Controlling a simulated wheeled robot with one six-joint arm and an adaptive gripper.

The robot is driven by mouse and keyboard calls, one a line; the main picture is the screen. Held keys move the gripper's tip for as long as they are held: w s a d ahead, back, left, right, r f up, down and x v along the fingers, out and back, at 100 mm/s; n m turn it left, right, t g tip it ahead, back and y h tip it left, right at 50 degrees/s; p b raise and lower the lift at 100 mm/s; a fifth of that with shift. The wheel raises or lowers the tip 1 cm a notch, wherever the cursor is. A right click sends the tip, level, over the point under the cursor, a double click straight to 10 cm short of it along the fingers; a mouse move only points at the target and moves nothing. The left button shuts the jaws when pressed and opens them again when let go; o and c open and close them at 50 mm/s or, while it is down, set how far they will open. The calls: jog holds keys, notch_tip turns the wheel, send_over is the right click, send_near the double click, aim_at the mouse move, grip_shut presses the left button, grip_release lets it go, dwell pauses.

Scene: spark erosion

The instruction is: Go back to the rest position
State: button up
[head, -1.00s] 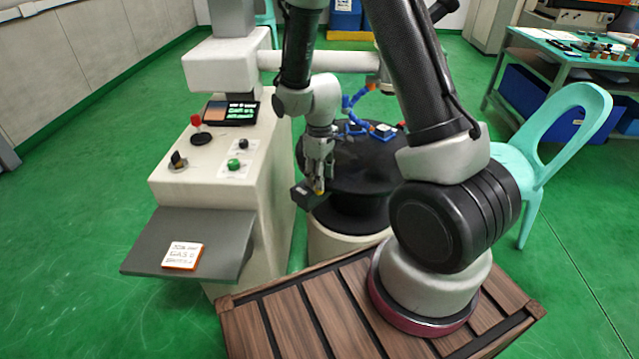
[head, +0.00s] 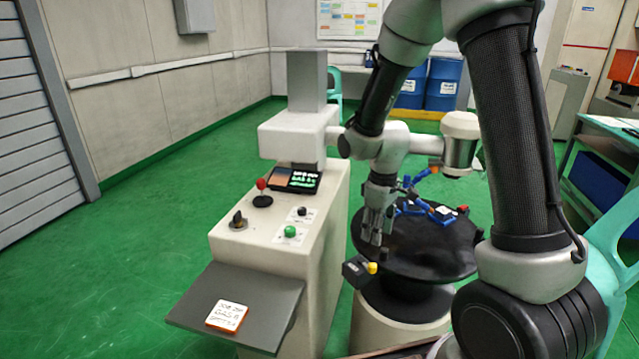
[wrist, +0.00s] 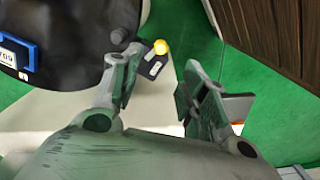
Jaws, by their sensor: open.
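My gripper (head: 376,238) is open and empty. In the head view it points down at the near left edge of the round black table, just above a small black box with a yellow knob (head: 355,272). In the wrist view my two fingers (wrist: 162,82) are spread apart, and the black box with its yellow knob (wrist: 154,60) shows beyond the gap between them. My fingers look clear of the box. My arm is folded over the right side of the head view and hides part of the room behind it.
The round black table (head: 440,262) carries blue parts (head: 438,214). Left of it stands a cream machine console (head: 262,245) with a screen, red-topped joystick and green button. A grey shelf (head: 270,325) holds a lettered tile (head: 227,316). A turquoise chair (head: 618,235) stands right. Green floor lies open left.

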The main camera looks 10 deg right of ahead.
jog(key=s+d+r+m+t, duration=0.2)
jog(key=s+d+r+m, duration=0.1)
jog(key=s+r, duration=0.7)
jog(key=s+d+r+m+t, duration=0.2)
jog(key=s+d+r+m, duration=0.2)
jog(key=s+r, duration=0.6)
notch_tip(320, 180, up, 3)
jog(key=shift+s+d+r+m, duration=0.15)
jog(key=shift+s+d+m, duration=0.2)
jog(key=shift+m, duration=0.15)
